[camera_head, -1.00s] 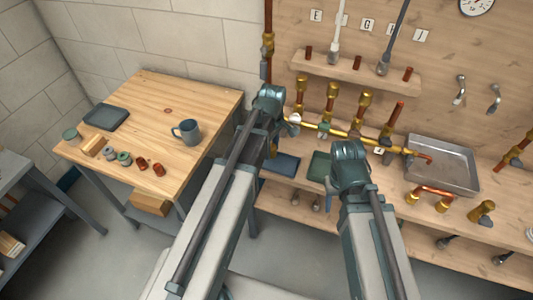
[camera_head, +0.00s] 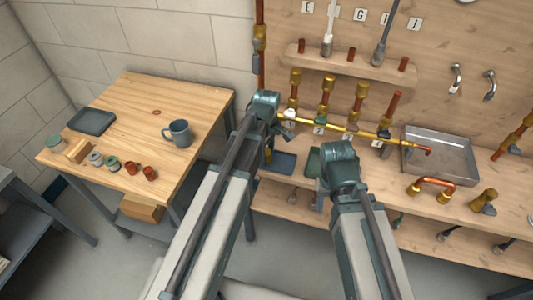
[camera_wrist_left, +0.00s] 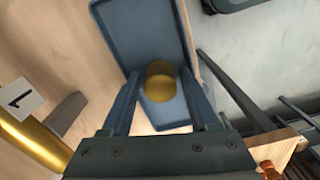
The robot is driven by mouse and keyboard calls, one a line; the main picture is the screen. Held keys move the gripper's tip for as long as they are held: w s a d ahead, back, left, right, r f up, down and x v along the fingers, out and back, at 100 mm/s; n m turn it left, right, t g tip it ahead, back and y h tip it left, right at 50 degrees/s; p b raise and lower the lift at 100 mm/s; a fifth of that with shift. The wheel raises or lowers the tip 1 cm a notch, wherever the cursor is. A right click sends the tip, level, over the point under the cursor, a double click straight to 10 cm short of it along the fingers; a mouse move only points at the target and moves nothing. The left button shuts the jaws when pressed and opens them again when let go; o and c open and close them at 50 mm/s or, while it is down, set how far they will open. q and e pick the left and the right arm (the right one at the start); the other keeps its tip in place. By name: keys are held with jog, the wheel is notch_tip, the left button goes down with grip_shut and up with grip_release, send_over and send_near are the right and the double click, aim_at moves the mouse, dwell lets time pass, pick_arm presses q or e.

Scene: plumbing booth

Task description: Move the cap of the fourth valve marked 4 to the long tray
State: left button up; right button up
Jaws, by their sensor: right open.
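A brass cap (camera_wrist_left: 160,80) is between the fingertips of my left gripper (camera_wrist_left: 161,84) in the left wrist view, over a long blue tray (camera_wrist_left: 142,35). In the head view my left gripper (camera_head: 268,151) is mostly hidden by its wrist, with brass showing beside the blue tray (camera_head: 284,162). The fourth riser (camera_head: 391,104) in the row is bare copper on top; the other three carry brass caps. My right gripper (camera_head: 321,198) is open, partly hidden below its wrist, near a green tray (camera_head: 313,161).
A plate marked 1 (camera_wrist_left: 19,100) and a brass pipe (camera_wrist_left: 38,142) lie close left in the wrist view. A metal basin (camera_head: 440,153) is on the right of the bench. The wooden table (camera_head: 150,105) on the left holds a mug (camera_head: 179,133) and small parts.

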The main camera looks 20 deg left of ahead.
aim_at(267, 151)
pick_arm(q)
jog(key=shift+r, duration=0.15)
notch_tip(267, 151, up, 12)
jog(key=p, duration=1.3)
jog(key=s+d+m+y, duration=0.1)
jog(key=s+d+m, duration=0.9)
jog(key=s+m, duration=0.4)
jog(key=m, duration=0.4)
jog(key=shift+s+d+m+b, duration=0.15)
jog(key=shift+d+m+b, duration=0.05)
jog(key=shift+m+b, duration=0.15)
